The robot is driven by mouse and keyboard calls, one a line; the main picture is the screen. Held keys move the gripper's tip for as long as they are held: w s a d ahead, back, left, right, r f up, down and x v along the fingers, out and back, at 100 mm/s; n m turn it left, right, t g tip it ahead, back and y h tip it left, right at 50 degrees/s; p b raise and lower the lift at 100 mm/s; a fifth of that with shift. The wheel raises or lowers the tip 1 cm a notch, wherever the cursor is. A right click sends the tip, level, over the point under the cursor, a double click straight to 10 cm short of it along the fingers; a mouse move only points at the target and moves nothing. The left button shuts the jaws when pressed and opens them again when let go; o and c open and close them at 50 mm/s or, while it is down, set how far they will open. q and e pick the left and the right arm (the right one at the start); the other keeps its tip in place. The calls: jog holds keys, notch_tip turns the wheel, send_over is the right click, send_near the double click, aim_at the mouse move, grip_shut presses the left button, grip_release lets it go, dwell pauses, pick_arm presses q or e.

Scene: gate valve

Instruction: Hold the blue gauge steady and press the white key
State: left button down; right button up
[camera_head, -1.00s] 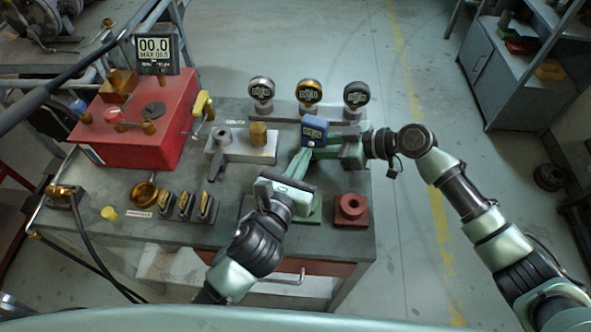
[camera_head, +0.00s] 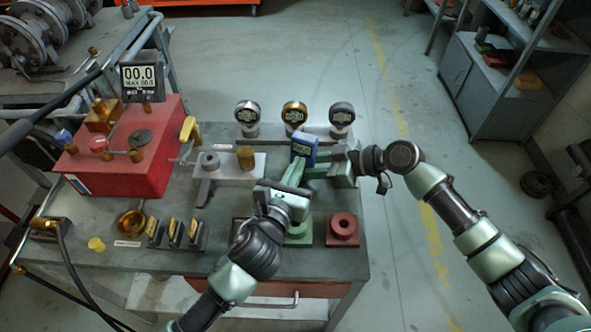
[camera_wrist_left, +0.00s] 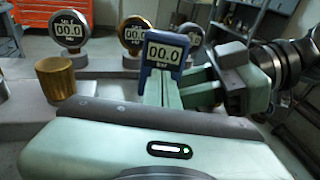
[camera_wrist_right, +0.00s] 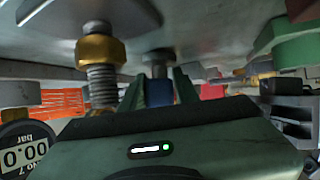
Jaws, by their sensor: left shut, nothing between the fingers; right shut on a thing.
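The blue gauge (camera_head: 303,147) stands upright near the middle of the bench and reads 00.0; it also shows in the left wrist view (camera_wrist_left: 164,53). My right gripper (camera_head: 322,163) comes from the right and is shut on the gauge's lower part, seen as a blue piece between the fingers in the right wrist view (camera_wrist_right: 158,92). My left gripper (camera_head: 298,172) is shut and empty. Its fingertips (camera_wrist_left: 160,77) are just in front of the gauge's lower face; contact cannot be told. I cannot make out the white key; the left fingers cover the gauge's lower front.
Several dial gauges (camera_head: 294,115) line the back rack. A grey block with a brass cylinder (camera_head: 245,158) stands to the left. A red box with a display (camera_head: 142,79) is farther left. A red ringed block (camera_head: 342,228) sits at front right, near the bench edge.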

pick_arm(q)
jog(key=shift+a+f, duration=0.1)
jog(key=shift+f, duration=0.1)
pick_arm(e)
jog(key=shift+s+a+f, duration=0.1)
jog(key=shift+s+a, duration=0.3)
jog(key=shift+s, duration=0.1)
pick_arm(q)
jog(key=shift+s, duration=0.25)
jog(key=v, duration=0.9)
jog(key=shift+s+a+r, duration=0.1)
jog(key=shift+s+r, duration=0.15)
jog(key=shift+r, duration=0.1)
pick_arm(e)
jog(key=shift+w+d, duration=0.2)
jog(key=shift+w, duration=0.05)
jog(key=shift+c, duration=0.3)
jog(key=o, duration=1)
jog(key=shift+o, duration=0.2)
